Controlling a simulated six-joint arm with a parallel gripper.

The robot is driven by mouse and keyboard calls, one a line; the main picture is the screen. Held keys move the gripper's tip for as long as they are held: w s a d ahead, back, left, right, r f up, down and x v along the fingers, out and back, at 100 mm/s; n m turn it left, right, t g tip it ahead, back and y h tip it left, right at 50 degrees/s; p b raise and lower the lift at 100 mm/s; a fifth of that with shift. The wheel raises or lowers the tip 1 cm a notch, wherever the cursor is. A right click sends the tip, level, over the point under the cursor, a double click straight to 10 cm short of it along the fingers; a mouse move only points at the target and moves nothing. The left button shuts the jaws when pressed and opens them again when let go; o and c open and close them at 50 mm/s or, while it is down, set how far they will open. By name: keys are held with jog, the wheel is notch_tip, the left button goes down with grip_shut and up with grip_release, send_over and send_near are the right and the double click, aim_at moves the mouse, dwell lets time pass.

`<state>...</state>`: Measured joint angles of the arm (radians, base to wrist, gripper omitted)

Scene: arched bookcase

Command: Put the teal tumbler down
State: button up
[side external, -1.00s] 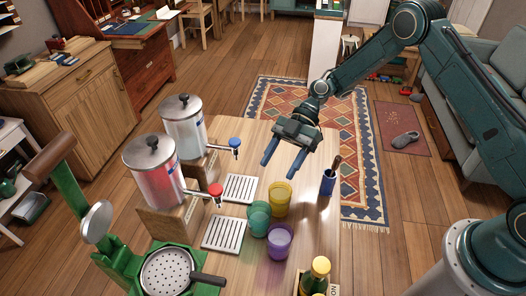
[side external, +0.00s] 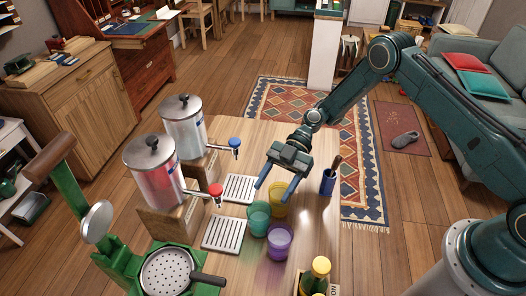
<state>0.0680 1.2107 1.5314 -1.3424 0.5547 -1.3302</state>
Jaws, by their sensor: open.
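The teal tumbler (side external: 258,219) stands upright on the wooden table, right of the lower drip tray. A yellow tumbler (side external: 278,200) stands just behind it to the right, and a purple tumbler (side external: 279,243) stands just in front to the right. My gripper (side external: 275,194) is open, its two blue fingers pointing down and left. In the picture its fingertips lie over the area of the yellow tumbler and behind the teal one. No tumbler is visibly held; how high the fingers are above the table I cannot tell.
Two dispensers with a red tap (side external: 215,190) and a blue tap (side external: 235,143) stand at left on wooden blocks, with slatted drip trays (side external: 223,234) before them. A green press (side external: 128,262) is front left. A blue cup (side external: 328,182) and a bottle box (side external: 316,280) stand right.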

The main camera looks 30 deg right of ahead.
aim_at(253, 222)
jog(key=shift+x, duration=2.6)
jog(key=shift+d, duration=0.1)
jog(key=c, duration=1.2)
jog(key=shift+o, duration=0.2)
jog(key=shift+r, duration=0.15)
notch_tip(253, 222, up, 20)
